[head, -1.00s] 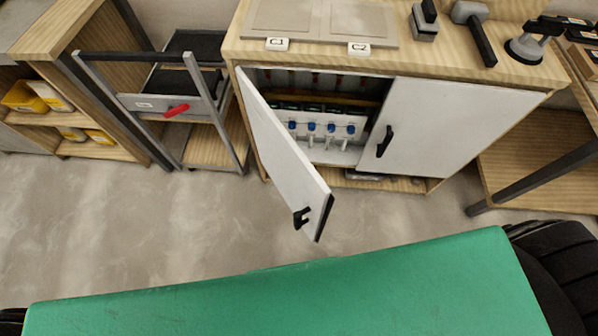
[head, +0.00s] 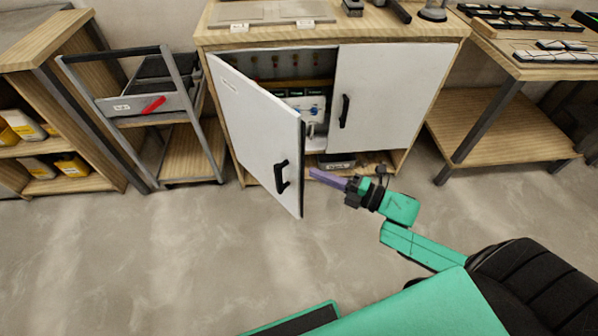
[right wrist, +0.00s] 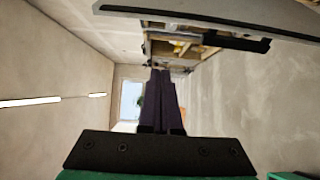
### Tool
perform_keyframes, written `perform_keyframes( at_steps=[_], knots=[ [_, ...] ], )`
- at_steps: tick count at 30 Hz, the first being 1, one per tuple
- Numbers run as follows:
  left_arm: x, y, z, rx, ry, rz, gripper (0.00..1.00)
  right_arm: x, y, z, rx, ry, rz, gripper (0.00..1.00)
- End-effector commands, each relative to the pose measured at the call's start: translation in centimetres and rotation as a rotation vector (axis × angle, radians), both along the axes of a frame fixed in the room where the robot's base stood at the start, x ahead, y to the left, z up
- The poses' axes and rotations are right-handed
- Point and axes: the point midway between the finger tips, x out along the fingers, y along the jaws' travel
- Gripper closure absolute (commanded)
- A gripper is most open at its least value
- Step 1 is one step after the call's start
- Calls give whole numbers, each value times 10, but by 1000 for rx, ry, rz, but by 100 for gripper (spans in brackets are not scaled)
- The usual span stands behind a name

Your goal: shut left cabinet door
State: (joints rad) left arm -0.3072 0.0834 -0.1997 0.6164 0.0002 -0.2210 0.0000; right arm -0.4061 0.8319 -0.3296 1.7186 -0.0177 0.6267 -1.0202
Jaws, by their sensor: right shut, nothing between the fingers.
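The left cabinet door (head: 255,128) is white with a black handle (head: 282,176) and stands open, swung out toward me. The cabinet's right door (head: 385,100) is closed, with its own black handle (head: 344,111). My right gripper (head: 314,172) is shut and empty, its purple fingers pointing left, just right of the open door's free edge. The fingers also show in the right wrist view (right wrist: 162,95), with a pale panel edge above them. Whether they touch the door I cannot tell. My left gripper is not in view.
Inside the cabinet (head: 230,36) are blue-topped items (head: 313,109) and a dark box (head: 336,161) on the bottom. A workbench (head: 500,110) stands at right. The floor in front is clear.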

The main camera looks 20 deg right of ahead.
Motion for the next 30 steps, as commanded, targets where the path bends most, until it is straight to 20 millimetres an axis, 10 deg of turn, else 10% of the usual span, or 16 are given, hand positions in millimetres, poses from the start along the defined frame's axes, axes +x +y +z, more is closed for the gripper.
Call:
perform_keyframes(
  at_steps=[15,30],
  knots=[
    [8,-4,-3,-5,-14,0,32,74,66,2,4,-1,-4,100],
    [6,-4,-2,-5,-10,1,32,89,27,0,1,5,-6,100]
  ],
)
